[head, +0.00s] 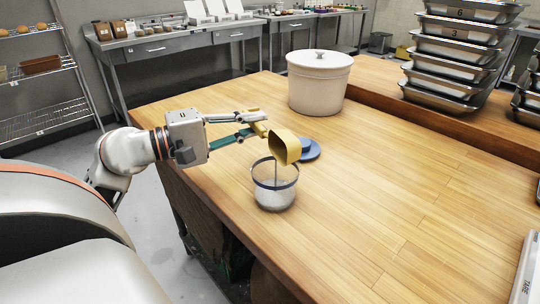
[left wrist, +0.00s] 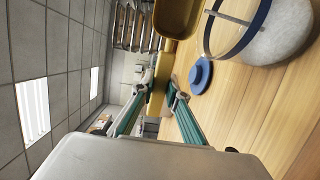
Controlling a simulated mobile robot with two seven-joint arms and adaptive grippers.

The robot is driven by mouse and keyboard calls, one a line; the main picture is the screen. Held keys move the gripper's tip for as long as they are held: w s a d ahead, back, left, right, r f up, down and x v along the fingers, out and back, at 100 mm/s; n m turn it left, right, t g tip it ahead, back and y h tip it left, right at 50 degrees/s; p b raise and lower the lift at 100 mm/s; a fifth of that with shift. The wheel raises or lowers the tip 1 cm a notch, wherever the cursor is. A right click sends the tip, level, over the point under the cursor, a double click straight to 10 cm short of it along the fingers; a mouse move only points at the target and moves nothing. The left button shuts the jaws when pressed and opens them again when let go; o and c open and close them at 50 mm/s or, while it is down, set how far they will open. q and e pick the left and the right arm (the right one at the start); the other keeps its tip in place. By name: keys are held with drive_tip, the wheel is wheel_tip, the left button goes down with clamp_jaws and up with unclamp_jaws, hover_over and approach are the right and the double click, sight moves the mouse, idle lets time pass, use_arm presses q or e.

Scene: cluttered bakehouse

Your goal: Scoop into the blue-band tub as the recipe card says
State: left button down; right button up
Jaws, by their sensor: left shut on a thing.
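My left gripper (head: 258,128) is shut on the handle of a yellow scoop (head: 285,148). The scoop is tipped on its side just above the clear tub (head: 259,187), which has a dark blue band round its rim. A thin grey streak runs from the scoop's lip down into the tub. White-grey material fills the tub's lower part. The left wrist view shows the scoop (left wrist: 176,17) beside the tub's blue band (left wrist: 247,35), with the left fingers (left wrist: 164,92) on its handle. My right gripper is out of view. I cannot make out a readable recipe card.
A blue lid (head: 309,150) lies just behind the tub. A large white lidded bin (head: 318,84) stands farther back. A device marked TARE (head: 526,272) is at the right edge. Stacked metal trays (head: 452,66) stand at the back right. The table's middle right is clear.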

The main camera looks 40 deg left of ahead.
use_arm(q)
drive_tip(key=w+d+r+m+g+h, duration=0.2)
drive_tip(key=d+r+m+g+h, duration=0.1)
drive_tip(key=d, duration=0.8)
drive_tip(key=w+d+r+m+g+h, duration=0.1)
drive_tip(key=d+r+m+g+h, duration=0.15)
drive_tip(key=d, duration=0.75)
drive_tip(key=s+a+f+n+t+y, duration=0.1)
drive_tip(key=a+n+y, duration=0.1)
drive_tip(key=a, duration=0.5)
drive_tip(key=a+f+n+t+y, duration=0.1)
drive_tip(key=a+f+y, duration=0.1)
drive_tip(key=a, duration=0.5)
drive_tip(key=s+a+f+n+t+y, duration=0.1)
drive_tip(key=a+n+y, duration=0.1)
drive_tip(key=a, duration=0.5)
drive_tip(key=shift+s+f+n+y+p, duration=0.25)
drive_tip(key=shift+s+f+n+p, duration=0.05)
drive_tip(key=shift+s+f+n, duration=0.1)
drive_tip(key=shift+a+f, duration=0.1)
drive_tip(key=shift+a, duration=0.05)
drive_tip(key=shift+w+g+b, duration=0.1)
drive_tip(key=shift+g+b, duration=0.15)
drive_tip(key=shift+b, duration=0.05)
drive_tip(key=shift+g+y, duration=0.3)
